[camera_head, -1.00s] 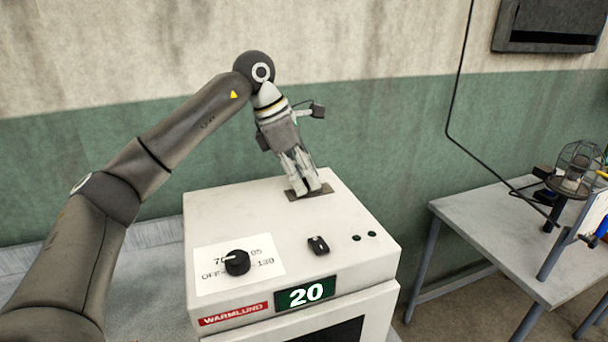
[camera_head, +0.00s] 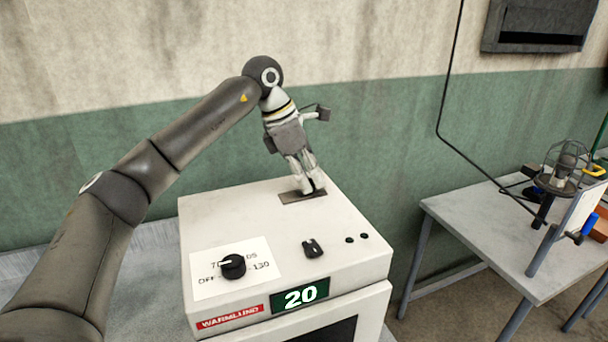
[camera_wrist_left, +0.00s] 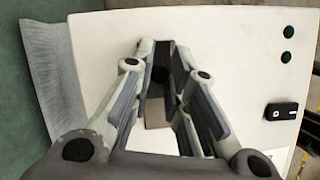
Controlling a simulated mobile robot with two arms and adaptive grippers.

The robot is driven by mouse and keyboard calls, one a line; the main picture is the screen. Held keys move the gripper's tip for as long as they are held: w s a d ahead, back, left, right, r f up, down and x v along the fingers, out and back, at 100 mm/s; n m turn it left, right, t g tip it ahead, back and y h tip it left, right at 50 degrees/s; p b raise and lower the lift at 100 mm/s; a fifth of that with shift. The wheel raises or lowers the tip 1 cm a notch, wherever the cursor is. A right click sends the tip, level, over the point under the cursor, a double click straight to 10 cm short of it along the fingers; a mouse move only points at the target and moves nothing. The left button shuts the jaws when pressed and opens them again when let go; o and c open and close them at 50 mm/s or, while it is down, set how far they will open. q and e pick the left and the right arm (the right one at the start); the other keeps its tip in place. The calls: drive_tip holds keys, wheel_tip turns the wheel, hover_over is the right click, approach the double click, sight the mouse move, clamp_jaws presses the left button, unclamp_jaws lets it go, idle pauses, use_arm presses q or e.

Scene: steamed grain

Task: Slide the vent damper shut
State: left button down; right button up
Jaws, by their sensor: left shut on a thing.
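The vent damper (camera_head: 290,198) is a flat grey-brown plate near the back of the white oven's top. My left gripper (camera_head: 313,189) reaches down onto the right part of it, with its fingers shut on the damper's small dark knob. In the left wrist view the damper plate (camera_wrist_left: 157,112) runs between the two fingers, and the dark knob (camera_wrist_left: 160,75) shows between them. The fingers partly hide the knob and the plate's edges. My right gripper is in no view.
The oven (camera_head: 225,212) has a black dial (camera_head: 233,266), a small black switch (camera_head: 312,248) and a green display (camera_head: 300,296) reading 20. A grey table (camera_head: 470,225) at right bears a caged lamp (camera_head: 562,170). The oven top around the damper is mostly clear.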

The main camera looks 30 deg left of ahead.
use_arm(q)
drive_tip(key=c, duration=1.7)
unclamp_jaws()
drive_tip(key=shift+w+d+r, duration=0.1)
drive_tip(key=shift+r, duration=0.05)
drive_tip(key=shift+c, duration=0.2)
drive_tip(key=o, duration=0.3)
drive_tip(key=shift+w+d, duration=0.15)
drive_tip(key=shift+w, duration=0.05)
drive_tip(key=shift+s, duration=0.1)
drive_tip(key=shift+s+r, duration=0.1)
drive_tip(key=v, duration=1.1)
drive_tip(key=shift+a+r, duration=0.25)
drive_tip(key=shift+s+f, duration=0.1)
drive_tip(key=shift+f, duration=0.05)
